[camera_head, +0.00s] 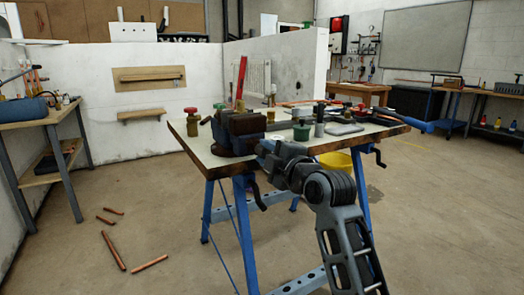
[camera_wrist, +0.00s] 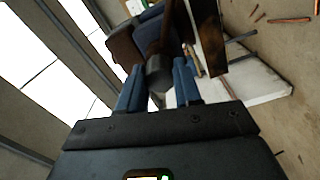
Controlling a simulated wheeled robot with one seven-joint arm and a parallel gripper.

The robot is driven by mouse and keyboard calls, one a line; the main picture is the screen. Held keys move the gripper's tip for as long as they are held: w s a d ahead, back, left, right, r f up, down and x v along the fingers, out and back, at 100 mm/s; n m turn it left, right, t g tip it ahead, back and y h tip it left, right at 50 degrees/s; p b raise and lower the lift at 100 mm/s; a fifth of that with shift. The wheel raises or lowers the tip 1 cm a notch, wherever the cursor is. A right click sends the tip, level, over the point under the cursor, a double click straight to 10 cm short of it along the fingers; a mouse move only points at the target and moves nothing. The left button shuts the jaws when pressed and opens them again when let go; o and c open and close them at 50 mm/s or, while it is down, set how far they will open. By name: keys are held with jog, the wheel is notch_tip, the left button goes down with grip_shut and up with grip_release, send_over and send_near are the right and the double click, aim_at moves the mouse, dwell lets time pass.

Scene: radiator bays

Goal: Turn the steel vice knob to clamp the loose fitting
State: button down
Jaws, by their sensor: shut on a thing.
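The dark blue vice (camera_head: 240,124) is mounted on the near left part of the workbench top (camera_head: 330,143). My gripper (camera_head: 264,147) is at the near side of the vice. In the wrist view, the steel vice knob (camera_wrist: 159,73) is a grey round end between the two blue fingers of my gripper (camera_wrist: 158,88), which are shut on it. The vice's blue body (camera_wrist: 158,32) rises behind the knob. In the head view my gripper hides the knob. I cannot make out the loose fitting clearly in either view.
Jars, tools and a grey pad (camera_head: 344,129) crowd the bench top behind and right of the vice. A yellow bucket (camera_head: 336,161) is under the bench. Copper pipes (camera_head: 113,250) lie on the floor at left. A side table (camera_head: 38,119) stands at far left.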

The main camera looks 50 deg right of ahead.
jog(key=m+p, duration=0.2)
jog(key=m, duration=0.2)
jog(key=shift+r, duration=0.15)
jog(key=m+p, duration=0.3)
jog(key=m, duration=0.1)
jog(key=m+p, duration=0.4)
jog(key=m, duration=0.2)
jog(key=shift+m, duration=0.4)
jog(key=m+p, duration=0.3)
jog(key=shift+m, duration=0.4)
jog(key=m+p, duration=0.3)
jog(key=m, duration=0.2)
jog(key=shift+p, duration=0.35)
jog(key=m+p, duration=0.2)
jog(key=m, duration=0.1)
jog(key=shift+m+p, duration=0.35)
jog(key=shift+m, duration=0.05)
jog(key=m, duration=0.1)
jog(key=m+p, duration=0.1)
jog(key=m, duration=0.1)
jog(key=shift+f, duration=0.35)
